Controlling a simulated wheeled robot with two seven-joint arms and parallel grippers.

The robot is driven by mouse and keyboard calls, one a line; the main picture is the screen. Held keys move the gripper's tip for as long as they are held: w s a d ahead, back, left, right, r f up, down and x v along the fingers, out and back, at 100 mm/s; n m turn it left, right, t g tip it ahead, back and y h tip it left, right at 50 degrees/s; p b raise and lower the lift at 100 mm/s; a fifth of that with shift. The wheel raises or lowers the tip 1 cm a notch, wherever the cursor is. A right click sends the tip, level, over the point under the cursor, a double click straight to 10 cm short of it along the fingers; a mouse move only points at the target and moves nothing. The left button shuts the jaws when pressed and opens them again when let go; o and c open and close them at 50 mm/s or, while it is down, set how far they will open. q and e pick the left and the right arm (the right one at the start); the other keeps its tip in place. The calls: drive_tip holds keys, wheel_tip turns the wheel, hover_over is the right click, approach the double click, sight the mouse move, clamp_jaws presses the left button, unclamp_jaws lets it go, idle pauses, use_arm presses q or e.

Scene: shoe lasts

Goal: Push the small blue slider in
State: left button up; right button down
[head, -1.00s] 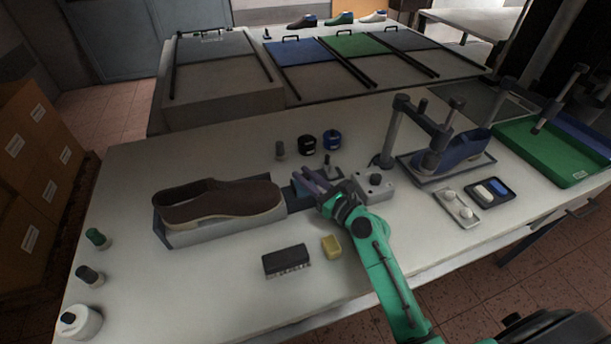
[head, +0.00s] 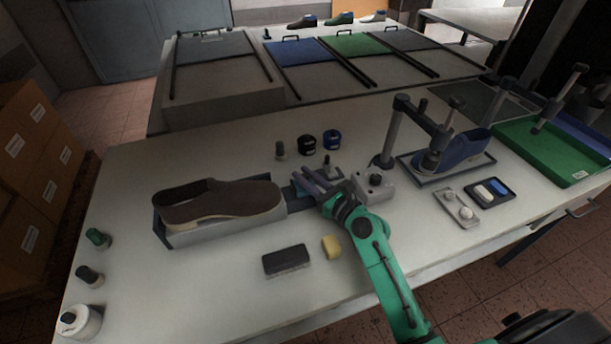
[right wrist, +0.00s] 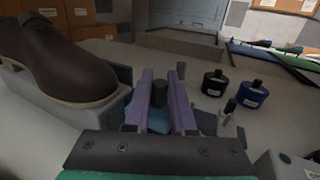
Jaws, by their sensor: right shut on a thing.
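The small blue slider (right wrist: 159,122) shows in the right wrist view between the purple fingers, with an upright dark knob (right wrist: 159,93) on it. My right gripper (right wrist: 164,100) is shut on the slider at this knob. In the head view my right gripper (head: 310,184) is at the right end of the grey shoe fixture (head: 225,230), over a blue-grey rail, and hides most of the slider. A brown shoe (head: 220,202) lies on the fixture, toe towards the gripper; the toe also shows in the right wrist view (right wrist: 75,65). My left gripper is not in view.
A grey block with a black knob (head: 374,186) stands just right of the gripper. Two dark jars (head: 320,143) and small posts stand behind it. A brush (head: 286,261) and yellow block (head: 331,247) lie in front. A press with a blue shoe (head: 460,152) stands further right.

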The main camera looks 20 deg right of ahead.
sight(293, 184)
drive_tip(key=shift+s+a+r+p, duration=0.1)
drive_tip(key=shift+a+r+p, duration=0.05)
drive_tip(key=shift+a+p, duration=0.45)
drive_tip(key=shift+a+r+p, duration=0.1)
drive_tip(key=shift+a+p, duration=0.35)
drive_tip(key=shift+a, duration=0.15)
drive_tip(key=shift+a+f, duration=0.15)
drive_tip(key=shift+a, duration=0.2)
drive_tip(key=shift+f, duration=0.15)
drive_tip(key=c, duration=0.8)
unclamp_jaws()
drive_tip(key=shift+o, duration=0.2)
drive_tip(key=shift+a, duration=0.15)
